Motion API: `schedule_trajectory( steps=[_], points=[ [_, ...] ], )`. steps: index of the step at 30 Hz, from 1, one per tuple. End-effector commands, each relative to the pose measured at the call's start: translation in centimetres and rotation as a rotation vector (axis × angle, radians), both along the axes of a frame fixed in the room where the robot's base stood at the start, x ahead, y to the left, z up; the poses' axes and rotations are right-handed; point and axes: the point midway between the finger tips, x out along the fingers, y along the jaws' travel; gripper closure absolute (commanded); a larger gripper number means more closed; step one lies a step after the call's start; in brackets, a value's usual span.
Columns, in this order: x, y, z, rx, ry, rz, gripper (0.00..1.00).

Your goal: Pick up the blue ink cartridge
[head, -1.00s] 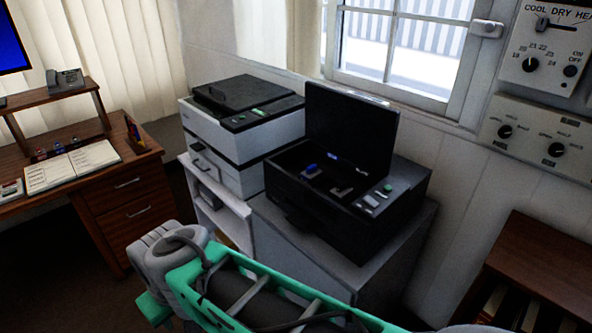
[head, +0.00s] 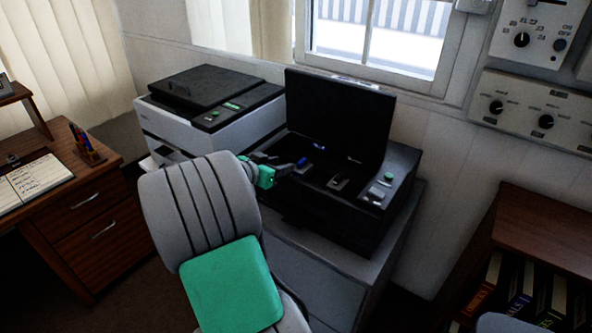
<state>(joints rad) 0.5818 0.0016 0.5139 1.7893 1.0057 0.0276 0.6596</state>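The blue ink cartridge (head: 303,162) is a small blue block inside the open black printer (head: 345,214), toward the left of its bay. Only its top shows clearly. My gripper (head: 285,168) is at the printer's left front edge, just left of the cartridge, with its dark fingers pointing toward it. Whether the fingers touch the cartridge cannot be seen. The fingers are small and dark against the black printer, so their opening is unclear.
The printer's raised lid (head: 338,120) stands behind the bay. A grey-and-black printer (head: 215,105) stands to the left. A grey cabinet (head: 310,262) bears the black printer. A wooden desk (head: 95,215) is at left and a bookshelf (head: 545,235) at right.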

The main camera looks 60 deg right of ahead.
Motion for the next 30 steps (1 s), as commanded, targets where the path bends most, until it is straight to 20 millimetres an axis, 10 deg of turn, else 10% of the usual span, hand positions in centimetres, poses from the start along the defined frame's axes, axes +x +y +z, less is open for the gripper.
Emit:
schedule_trajectory(
  steps=[16, 30],
  points=[
    [-1.9, -6.4, -3.1, 0.004, 0.002, 0.001, 0.6],
    [-1.8, -6.8, -3.4, 0.004, 0.001, 0.004, 0.77]
  ],
)
